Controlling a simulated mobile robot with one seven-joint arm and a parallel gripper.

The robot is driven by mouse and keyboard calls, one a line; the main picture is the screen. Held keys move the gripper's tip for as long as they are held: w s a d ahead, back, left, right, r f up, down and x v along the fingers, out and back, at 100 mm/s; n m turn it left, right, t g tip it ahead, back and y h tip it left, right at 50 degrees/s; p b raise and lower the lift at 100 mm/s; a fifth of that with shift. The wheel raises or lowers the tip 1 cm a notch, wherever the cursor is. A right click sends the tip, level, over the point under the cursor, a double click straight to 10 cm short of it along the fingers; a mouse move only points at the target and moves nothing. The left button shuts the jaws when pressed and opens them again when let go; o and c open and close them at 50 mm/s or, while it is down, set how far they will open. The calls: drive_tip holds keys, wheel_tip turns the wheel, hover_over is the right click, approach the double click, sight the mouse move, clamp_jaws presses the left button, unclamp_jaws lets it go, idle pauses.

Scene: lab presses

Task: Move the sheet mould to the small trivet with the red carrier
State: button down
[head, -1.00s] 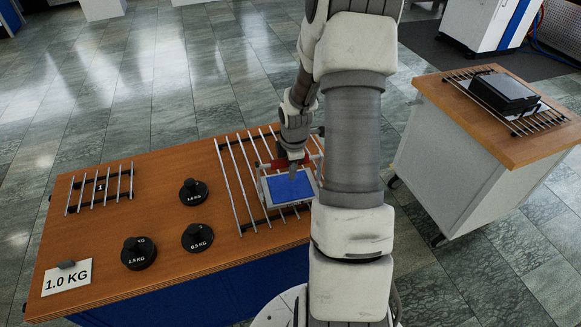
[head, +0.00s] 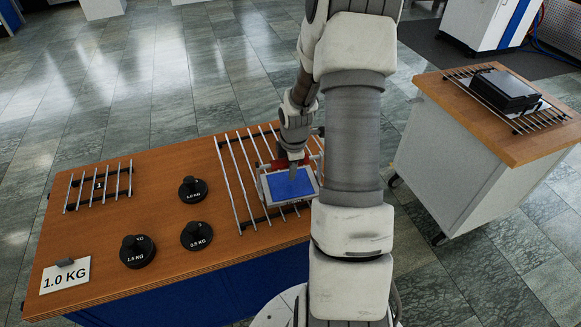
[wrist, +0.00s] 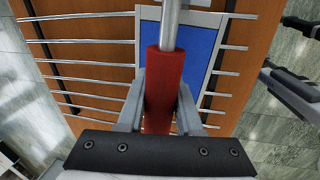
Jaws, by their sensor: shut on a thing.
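The sheet mould, a blue panel in a pale grey frame (head: 290,187), is at the right end of the large trivet (head: 235,180). It also shows in the wrist view (wrist: 205,52), beyond the red handle. My gripper (wrist: 161,100) is shut on the red handle of the carrier (wrist: 164,75). A metal rod runs from the handle over the mould. In the head view my gripper (head: 291,158) is by the mould's far edge, partly hidden by my arm. I cannot tell whether the mould touches the bars. The small trivet (head: 118,183), marked 1, is empty at the left.
Black weights (head: 138,251) stand between the trivets, near a 1.0 KG card (head: 66,276) at the front left. A separate cart (head: 470,130) at the right bears a rack with a black block (head: 505,91). Bare wood surrounds the small trivet.

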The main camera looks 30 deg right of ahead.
drive_tip(key=shift+r, duration=0.1)
drive_tip(key=shift+w+r+p, duration=0.1)
drive_tip(key=shift+r+p, duration=2)
drive_tip(key=shift+r, duration=0.35)
